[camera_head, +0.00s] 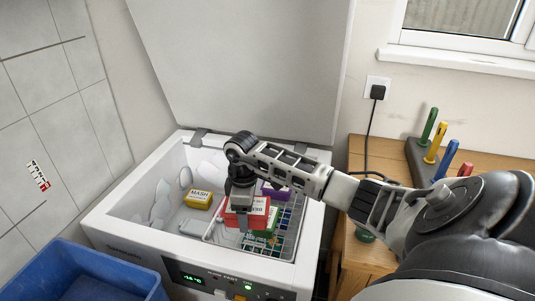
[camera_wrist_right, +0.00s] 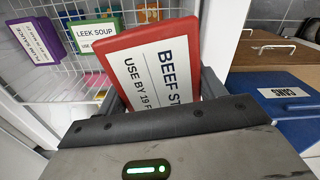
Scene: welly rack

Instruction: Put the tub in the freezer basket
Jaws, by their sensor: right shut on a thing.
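My right gripper (camera_head: 243,218) reaches into the open chest freezer (camera_head: 115,228) from above. It is shut on a red tub (camera_head: 258,206) with a white label; in the right wrist view the tub (camera_wrist_right: 158,62) reads "BEEF ST…" and is tilted in that picture. The tub is over or in the left part of the white wire basket (camera_head: 268,251); I cannot tell whether it touches anything below. The basket holds a purple tub (camera_head: 276,190) and a green tub (camera_head: 270,226), labelled "LEEK SOUP" in the wrist view (camera_wrist_right: 94,34). My left gripper is not in view.
A yellow tub (camera_head: 198,199) lies left of the basket on the freezer's inside. The lid (camera_head: 250,60) stands open behind. A blue crate (camera_head: 95,262) is at front left, and a wooden bench (camera_head: 375,252) with coloured pegs is at right. Frost lines the freezer walls.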

